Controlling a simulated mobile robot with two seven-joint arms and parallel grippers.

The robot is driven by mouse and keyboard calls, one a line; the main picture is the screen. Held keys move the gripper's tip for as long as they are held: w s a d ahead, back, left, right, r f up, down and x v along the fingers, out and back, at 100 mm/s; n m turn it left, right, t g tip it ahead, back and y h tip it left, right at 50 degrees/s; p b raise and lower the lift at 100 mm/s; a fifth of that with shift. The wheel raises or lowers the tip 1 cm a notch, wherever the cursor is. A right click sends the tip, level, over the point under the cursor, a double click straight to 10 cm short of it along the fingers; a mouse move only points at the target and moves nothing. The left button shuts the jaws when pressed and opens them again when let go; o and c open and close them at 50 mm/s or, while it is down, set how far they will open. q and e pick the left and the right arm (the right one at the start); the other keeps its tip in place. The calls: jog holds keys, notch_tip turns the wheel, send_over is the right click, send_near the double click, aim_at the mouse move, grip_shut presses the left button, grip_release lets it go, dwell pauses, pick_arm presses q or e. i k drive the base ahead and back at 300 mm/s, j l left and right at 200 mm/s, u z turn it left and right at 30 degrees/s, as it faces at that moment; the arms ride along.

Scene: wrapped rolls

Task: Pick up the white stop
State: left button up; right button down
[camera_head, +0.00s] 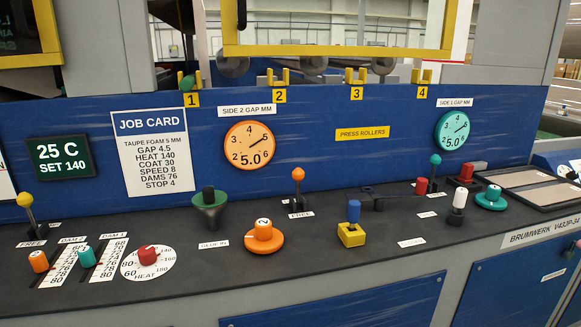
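The white stop appears to be the small white cylinder (460,199) at the right of the dark counter. It stands upright on a black base (455,217), in front of the blue panel. Nothing touches or covers it. Neither my left nor my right gripper shows in the head view.
A red cylinder (421,186) and a teal knob (491,197) flank the white one.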

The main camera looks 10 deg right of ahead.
aim_at(460, 195)
jog(key=z, duration=1.3)
jog(key=i+l+u, duration=0.45)
jog(key=i+l, duration=0.6)
